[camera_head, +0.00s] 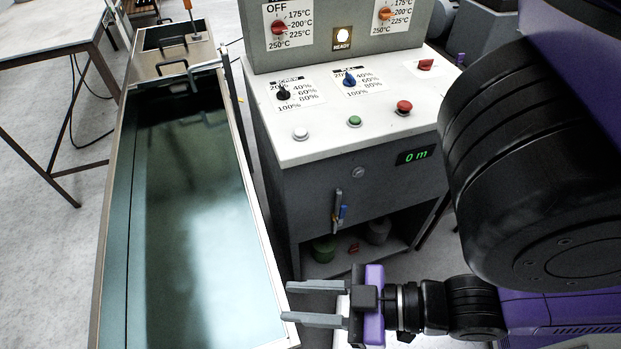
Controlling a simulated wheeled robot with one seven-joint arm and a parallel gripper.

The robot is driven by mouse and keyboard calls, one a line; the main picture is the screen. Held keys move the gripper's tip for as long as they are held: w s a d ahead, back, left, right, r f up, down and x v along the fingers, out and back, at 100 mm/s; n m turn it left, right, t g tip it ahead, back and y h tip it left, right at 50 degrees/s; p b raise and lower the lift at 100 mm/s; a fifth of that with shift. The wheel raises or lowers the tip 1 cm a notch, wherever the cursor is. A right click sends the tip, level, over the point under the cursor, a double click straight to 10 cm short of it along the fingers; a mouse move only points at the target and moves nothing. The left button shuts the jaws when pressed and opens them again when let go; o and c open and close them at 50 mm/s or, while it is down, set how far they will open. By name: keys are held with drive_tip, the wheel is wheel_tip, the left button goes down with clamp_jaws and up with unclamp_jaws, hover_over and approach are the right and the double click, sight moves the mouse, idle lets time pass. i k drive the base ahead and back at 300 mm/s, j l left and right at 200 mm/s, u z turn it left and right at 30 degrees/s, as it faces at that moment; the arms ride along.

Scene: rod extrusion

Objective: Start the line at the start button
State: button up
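The control console (330,135) stands in the middle of the view with a pale sloped top. On it are a white button (300,134), a green button (354,121) and a red button (403,107) in a row; I cannot read a label that marks the start button. My gripper (286,302) is low in the view, below and in front of the console, pointing left. Its two grey fingers are apart with nothing between them. It touches no button.
A long water trough (117,230) lies left of the console. The console has a black knob (283,93), a blue knob (349,79), a red switch (425,64), a lit READY lamp (343,36) and a display (416,155) reading 0 m. A table (50,25) is at upper left.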

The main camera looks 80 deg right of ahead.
sight(354, 119)
drive_tip(key=k+j+z, duration=0.25)
drive_tip(key=k, duration=0.15)
drive_tip(key=k+z, duration=0.4)
drive_tip(key=z, duration=0.95)
